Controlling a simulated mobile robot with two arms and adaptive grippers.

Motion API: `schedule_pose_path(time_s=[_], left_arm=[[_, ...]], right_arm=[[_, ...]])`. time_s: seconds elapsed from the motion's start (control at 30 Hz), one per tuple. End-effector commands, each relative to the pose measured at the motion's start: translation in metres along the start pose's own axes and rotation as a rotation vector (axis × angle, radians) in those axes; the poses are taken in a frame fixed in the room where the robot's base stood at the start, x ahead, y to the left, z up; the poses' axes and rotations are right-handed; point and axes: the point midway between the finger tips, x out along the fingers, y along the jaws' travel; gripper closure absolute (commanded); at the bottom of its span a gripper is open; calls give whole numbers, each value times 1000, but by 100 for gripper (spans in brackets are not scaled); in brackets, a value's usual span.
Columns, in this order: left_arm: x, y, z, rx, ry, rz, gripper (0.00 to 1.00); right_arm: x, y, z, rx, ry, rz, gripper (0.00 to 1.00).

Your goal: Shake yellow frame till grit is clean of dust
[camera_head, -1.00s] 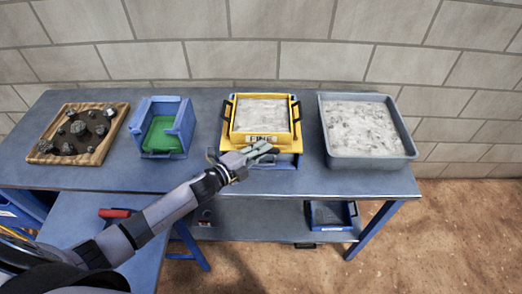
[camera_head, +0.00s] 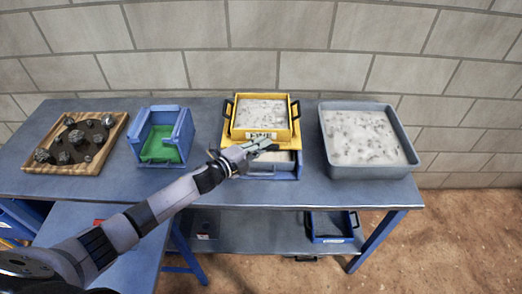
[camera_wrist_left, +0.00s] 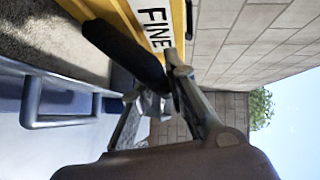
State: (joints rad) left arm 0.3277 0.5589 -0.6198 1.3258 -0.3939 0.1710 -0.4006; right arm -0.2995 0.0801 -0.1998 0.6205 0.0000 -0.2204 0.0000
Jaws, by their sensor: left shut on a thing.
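The yellow frame (camera_head: 291,131) has a FINE label and dark side handles, and pale grey grit (camera_head: 262,112) lies in it. It stands over a blue tray (camera_head: 290,170) with pale material inside. My left gripper (camera_head: 262,146) is at the frame's front, below the label, shut on a black handle of the frame. The left wrist view shows the black handle (camera_wrist_left: 125,52) beside the FINE label and my gripper's fingers (camera_wrist_left: 158,100). The fingers partly hide the handle. I cannot tell how dusty the grit is. My right gripper is not in view.
A grey bin (camera_head: 416,166) of pale dusty material stands right of the frame. A blue box (camera_head: 178,125) with a green inside and a wooden tray (camera_head: 117,124) of dark rocks stand left. A block wall (camera_head: 300,40) is behind. A blue tray (camera_head: 312,228) is on the lower shelf.

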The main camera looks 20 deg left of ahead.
Motion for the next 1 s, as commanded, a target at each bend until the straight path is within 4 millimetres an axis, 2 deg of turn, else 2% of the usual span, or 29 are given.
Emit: schedule_pose_path(time_s=[0.07,0.1,0.4,0.77,0.87,1.0], left_arm=[[0,1,1,4,-3,3,100],[0,1,1,4,-3,3,85],[0,0,0,2,-2,1,65],[-5,0,0,2,-2,1,65],[-17,1,1,1,-2,2,65],[-46,2,1,2,-3,5,65]], right_arm=[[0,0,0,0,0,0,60],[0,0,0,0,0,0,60],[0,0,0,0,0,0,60],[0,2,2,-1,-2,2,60],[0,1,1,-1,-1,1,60],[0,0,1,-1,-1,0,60]])
